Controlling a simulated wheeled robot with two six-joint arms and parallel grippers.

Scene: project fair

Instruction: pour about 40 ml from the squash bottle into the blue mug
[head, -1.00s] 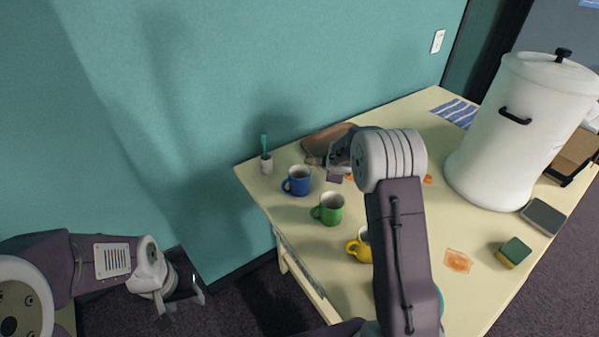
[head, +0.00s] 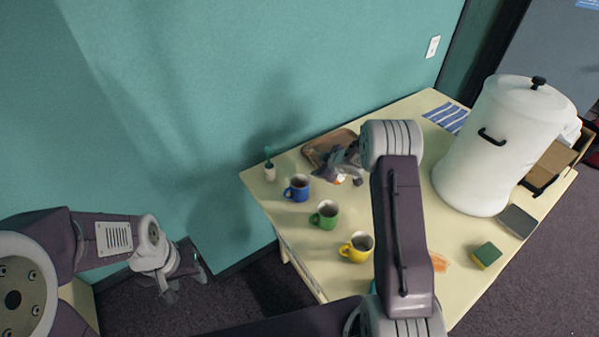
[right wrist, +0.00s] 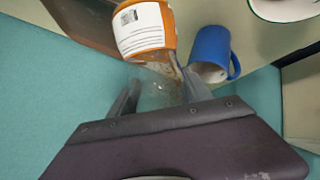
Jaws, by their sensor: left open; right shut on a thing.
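The blue mug (head: 297,189) stands upright near the table's left end; it also shows in the right wrist view (right wrist: 210,47). My right gripper (right wrist: 160,88) is shut on the squash bottle (right wrist: 143,30), an orange bottle with a white label. In the right wrist view the bottle is just left of the mug. In the head view my right arm hides most of the bottle, right of the mug. I cannot tell its exact tilt or see any stream. My left gripper (head: 186,284) is open and empty, off the table at the left.
A green mug (head: 324,215) and a yellow mug (head: 357,247) stand nearer the front. A small pot (head: 269,171) and a brown tray (head: 318,143) are behind. A white urn (head: 490,150), a sponge (head: 486,255) and an orange patch (head: 439,262) lie to the right.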

